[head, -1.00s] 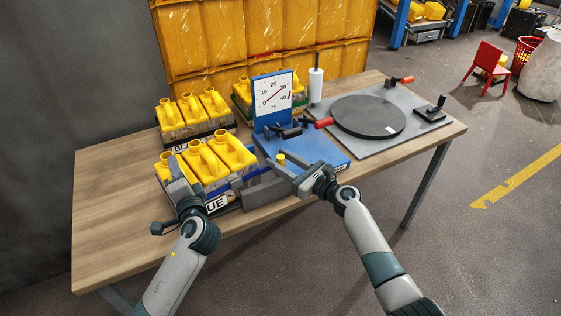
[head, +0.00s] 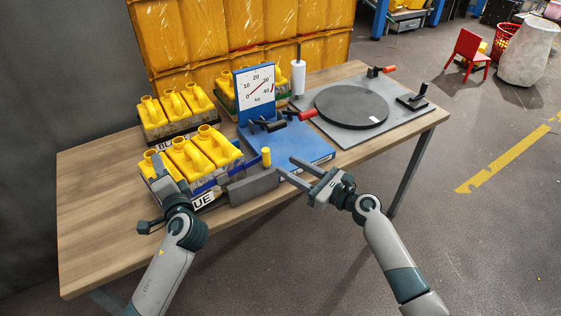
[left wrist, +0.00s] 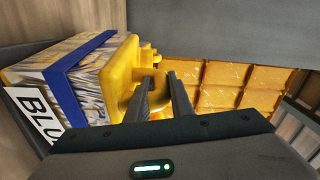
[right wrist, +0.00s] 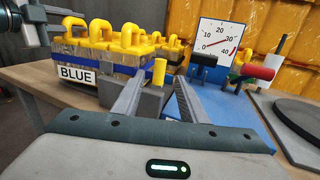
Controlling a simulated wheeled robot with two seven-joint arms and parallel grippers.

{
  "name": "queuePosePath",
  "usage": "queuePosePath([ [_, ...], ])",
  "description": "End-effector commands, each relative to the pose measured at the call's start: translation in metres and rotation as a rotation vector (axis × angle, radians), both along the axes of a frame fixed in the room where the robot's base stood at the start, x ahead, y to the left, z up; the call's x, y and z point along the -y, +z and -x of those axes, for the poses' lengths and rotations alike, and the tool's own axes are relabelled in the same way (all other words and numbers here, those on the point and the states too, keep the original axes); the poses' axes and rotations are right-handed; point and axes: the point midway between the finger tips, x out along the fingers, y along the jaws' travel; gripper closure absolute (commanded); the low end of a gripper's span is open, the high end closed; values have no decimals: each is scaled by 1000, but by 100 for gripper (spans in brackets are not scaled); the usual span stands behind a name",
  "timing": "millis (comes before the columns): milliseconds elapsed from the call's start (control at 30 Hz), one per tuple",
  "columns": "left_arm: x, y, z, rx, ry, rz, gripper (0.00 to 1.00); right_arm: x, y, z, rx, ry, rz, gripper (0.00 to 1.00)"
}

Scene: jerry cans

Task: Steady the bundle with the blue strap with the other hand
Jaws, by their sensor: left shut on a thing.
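The bundle with the blue strap (head: 222,176) is a row of yellow jerry cans on a patterned block with a "BLUE" label, at the table's front left. It also shows in the left wrist view (left wrist: 80,85) and the right wrist view (right wrist: 100,58). My left gripper (head: 162,165) is shut on a yellow can at its left end; the exact contact is partly hidden. My right gripper (head: 292,170) is open and empty, to the right of the bundle, near the grey block (head: 252,187) with a yellow peg (head: 266,157), apart from the bundle.
A blue scale (head: 300,148) with a dial (head: 256,86) stands right of the bundle. Another strapped bundle (head: 178,110) sits behind it. A grey board with a black round plate (head: 350,106) lies at the right. The table's front left (head: 90,230) is clear.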

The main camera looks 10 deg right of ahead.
Motion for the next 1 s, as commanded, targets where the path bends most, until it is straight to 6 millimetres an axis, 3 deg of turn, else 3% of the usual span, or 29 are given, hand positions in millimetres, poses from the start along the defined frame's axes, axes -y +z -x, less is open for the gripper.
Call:
queuePosePath([
  [267,-2,-5,1,-9,4,2,100,15,0,15,1,-1,-1,61],
  [1000,-2,-4,1,-8,4,1,100,15,0,16,1,-1,0,61],
])
